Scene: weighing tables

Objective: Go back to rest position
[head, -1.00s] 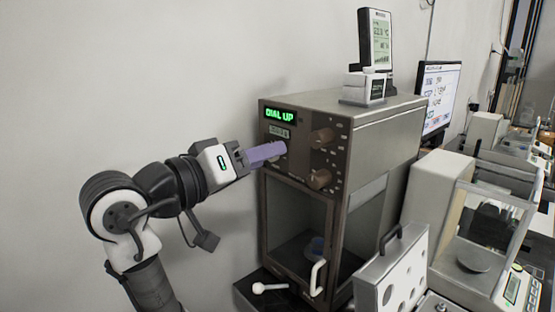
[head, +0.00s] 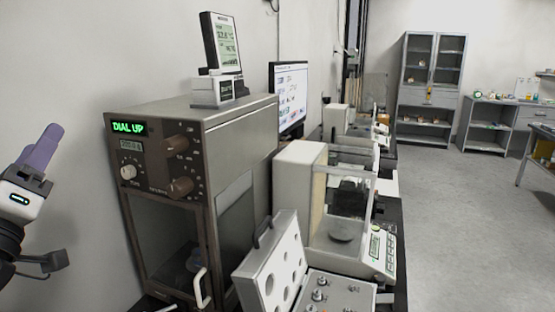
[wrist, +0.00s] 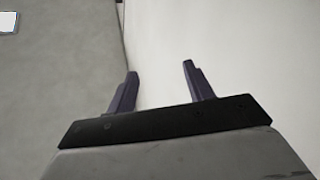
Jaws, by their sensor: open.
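My gripper (head: 40,148) is at the far left of the head view, pointing up and a little right, clear of the balance cabinet. In the wrist view its two purple fingers (wrist: 156,85) stand apart with nothing between them. The wrist view shows only a pale wall and grey floor beyond the fingers. The brown balance cabinet (head: 232,138) with the green "DIAL UP" display stands right of my gripper, with a gap of wall between them. Most of my arm is outside the head view.
A weather display (head: 223,42) stands on the cabinet. A weight case (head: 268,265) with its lid up, a white balance (head: 300,185) and a monitor (head: 289,95) are to the right. Open floor (head: 450,230) lies farther right, with grey shelves (head: 430,125) at the back.

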